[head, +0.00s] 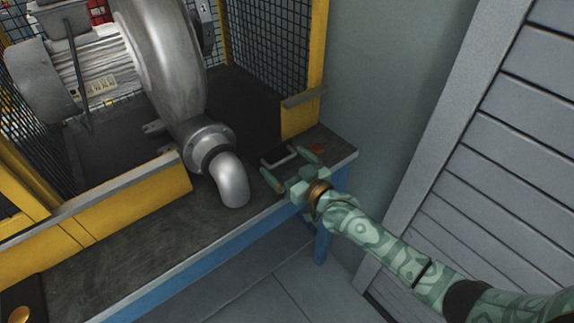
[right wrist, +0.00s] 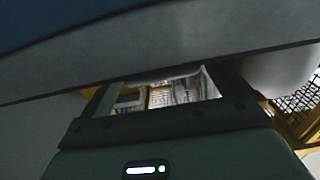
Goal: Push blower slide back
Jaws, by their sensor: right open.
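The blower (head: 175,70) is a grey metal housing with a motor on its left and a curved outlet pipe (head: 230,180) bending down over the bench. To the right of the pipe, a dark flat piece with a pale U-shaped edge, which looks like the slide (head: 280,159), sits near the bench's front edge. My right gripper (head: 284,162) is open, its two fingers on either side of this piece; I cannot tell whether they touch it. In the right wrist view the open fingers (right wrist: 168,92) frame a pale edge (right wrist: 208,84). My left gripper is not in view.
The bench (head: 110,245) has a pale front edge and blue frame. A yellow mesh guard (head: 275,50) surrounds the blower, with a low yellow panel (head: 140,205) in front. A small reddish-brown round thing (head: 318,149) lies right of the slide. A grey slatted panel (head: 500,150) stands right.

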